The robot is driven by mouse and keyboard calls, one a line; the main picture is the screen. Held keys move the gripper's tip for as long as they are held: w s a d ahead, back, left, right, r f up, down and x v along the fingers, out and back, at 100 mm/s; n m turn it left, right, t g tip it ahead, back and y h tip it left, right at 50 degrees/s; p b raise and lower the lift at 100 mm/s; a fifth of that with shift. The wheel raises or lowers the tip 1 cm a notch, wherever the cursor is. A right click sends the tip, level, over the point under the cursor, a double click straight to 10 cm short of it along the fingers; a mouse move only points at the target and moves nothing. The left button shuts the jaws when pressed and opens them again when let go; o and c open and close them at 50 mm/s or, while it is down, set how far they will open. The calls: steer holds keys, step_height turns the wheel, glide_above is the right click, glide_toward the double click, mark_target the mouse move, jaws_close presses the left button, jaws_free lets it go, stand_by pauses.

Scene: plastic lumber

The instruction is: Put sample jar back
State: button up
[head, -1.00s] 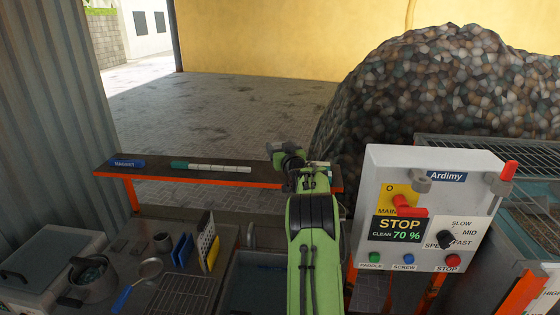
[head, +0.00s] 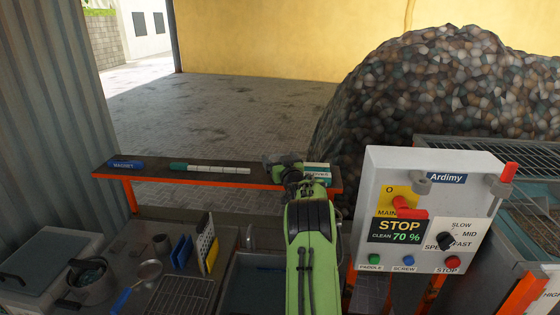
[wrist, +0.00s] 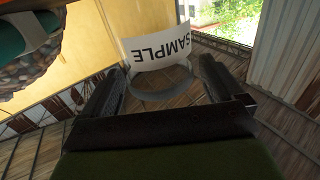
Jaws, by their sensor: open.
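The sample jar is in the wrist view, where its white label (wrist: 158,46) reads SAMPLE upside down. A grey ring (wrist: 160,84), apparently part of the jar, shows just below the label. My gripper (wrist: 161,66) is open, with one dark finger on each side of the jar. I cannot tell whether either finger touches it. In the head view my gripper (head: 283,163) is over the right part of the narrow shelf (head: 258,176), and I cannot make out the jar there.
A blue magnet (head: 125,164) and a teal-and-white rod (head: 208,168) lie further left. The control panel (head: 425,210) stands to the right. A pot (head: 90,283) and strainer (head: 149,270) are on the bench.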

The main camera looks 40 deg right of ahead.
steer(key=shift+r, duration=0.1)
steer(key=b+v, duration=0.4)
steer(key=v, duration=0.7)
steer(key=w+a+r+n+g+y, duration=0.1)
steer(key=a+r+y, duration=0.15)
steer(key=a, duration=0.55)
steer(key=w+a+r+n+y, duration=0.1)
steer(key=a+n+y, duration=0.15)
steer(key=a, duration=0.55)
steer(key=s+a+n+g+y, duration=0.1)
steer(key=s+a+g+y, duration=0.35)
steer(key=a, duration=1.05)
steer(key=s+a+f+g, duration=0.1)
steer(key=s+a+f, duration=0.1)
steer(key=s, duration=0.6)
steer(key=s+a+f+n+g, duration=0.1)
steer(key=s+a+f+g, duration=0.1)
steer(key=s+a, duration=0.3)
steer(key=s+a+f+g, duration=0.1)
steer(key=s+a+f, duration=0.1)
steer(key=s, duration=1)
steer(key=shift+a+f+g+h, duration=0.35)
steer(key=shift+a+f, duration=0.05)
steer(key=shift+a, duration=0.5)
